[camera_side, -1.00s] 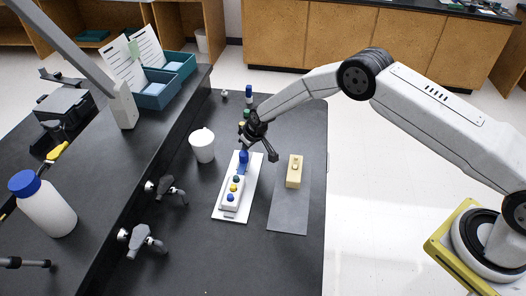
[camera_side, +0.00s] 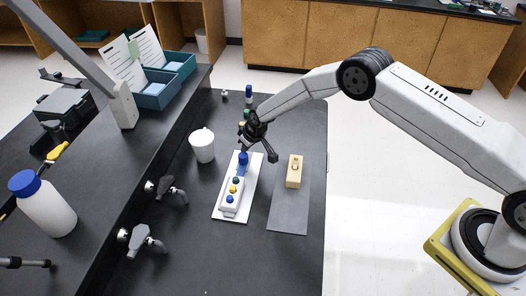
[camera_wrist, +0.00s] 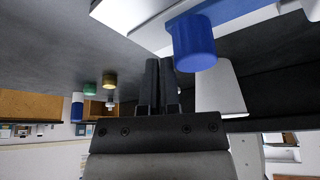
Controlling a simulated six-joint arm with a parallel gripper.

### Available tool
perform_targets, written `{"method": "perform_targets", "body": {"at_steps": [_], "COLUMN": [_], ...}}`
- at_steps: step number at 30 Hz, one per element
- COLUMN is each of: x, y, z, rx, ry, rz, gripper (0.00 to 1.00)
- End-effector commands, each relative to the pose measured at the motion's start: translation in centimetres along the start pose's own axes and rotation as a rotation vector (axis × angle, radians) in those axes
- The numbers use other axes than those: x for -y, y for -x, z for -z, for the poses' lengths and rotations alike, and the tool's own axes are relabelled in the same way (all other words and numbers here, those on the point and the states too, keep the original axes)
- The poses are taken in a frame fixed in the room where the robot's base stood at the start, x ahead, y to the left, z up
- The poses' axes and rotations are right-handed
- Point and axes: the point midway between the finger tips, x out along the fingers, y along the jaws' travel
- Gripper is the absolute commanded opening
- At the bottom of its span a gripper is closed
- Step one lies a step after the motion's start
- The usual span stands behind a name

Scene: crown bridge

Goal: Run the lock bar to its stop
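The lock bar looks to be the blue strip (camera_side: 242,170) with an upright blue knob (camera_side: 243,158) at the far end of a white plate (camera_side: 224,215). A white raised block with green, yellow and blue caps (camera_side: 231,190) sits nearer on the plate. My gripper (camera_side: 244,143) is just beyond the knob, pointing down. In the wrist view its two dark fingers (camera_wrist: 159,84) are close together with nothing seen between them. The blue knob (camera_wrist: 194,45) appears just to their right. Whether the fingers touch it cannot be told.
A white cup (camera_side: 202,146) stands left of the plate. A yellow block (camera_side: 294,171) sits on a grey mat (camera_side: 288,217) to the right. Several small coloured-top items stand beyond my gripper. Bench taps (camera_side: 142,242) are at the left. The near bench is clear.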

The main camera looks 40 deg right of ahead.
Motion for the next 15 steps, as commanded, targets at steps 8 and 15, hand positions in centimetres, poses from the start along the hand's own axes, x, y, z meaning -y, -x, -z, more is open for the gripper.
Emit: {"method": "perform_targets", "body": {"at_steps": [8, 15], "x": [-0.63, -0.62], "y": [-0.17, 0.01], "z": [0.19, 0.32], "rx": [0.001, 0.0], "ry": [-0.002, -0.001], "rz": [-0.001, 0.0], "gripper": [0.0, 0.0]}}
